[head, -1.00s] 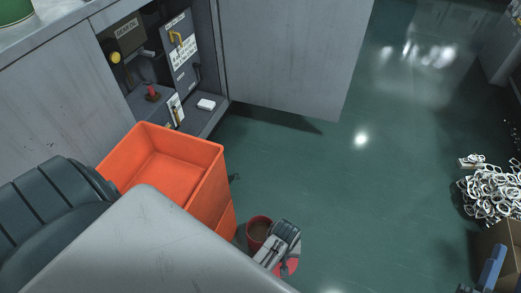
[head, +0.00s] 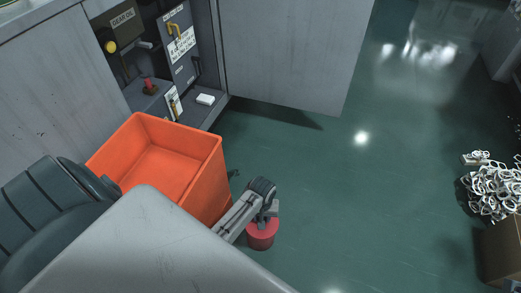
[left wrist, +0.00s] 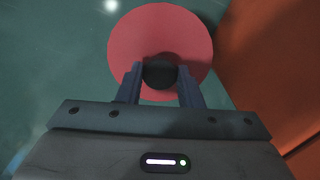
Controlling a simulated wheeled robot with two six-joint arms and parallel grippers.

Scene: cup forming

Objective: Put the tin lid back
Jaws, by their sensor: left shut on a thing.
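The red tin (head: 262,241) stands on the floor just right of the orange crate, in the head view. My left gripper (head: 268,216) is directly above it and covers part of its top. In the left wrist view the round red lid (left wrist: 160,32) has a black knob (left wrist: 160,74), and my left gripper (left wrist: 160,82) is shut on that knob. The lid lies over the tin's mouth, whose inside is hidden. I cannot tell whether the lid rests on the rim or hangs slightly above it. My right gripper is not in view.
The orange crate (head: 213,177) stands close left of the tin; its side (left wrist: 275,70) also fills the right of the left wrist view. An open grey cabinet (head: 290,60) is behind. A pile of white rings (head: 492,190) and a cardboard box (head: 503,250) are far right. The floor between is clear.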

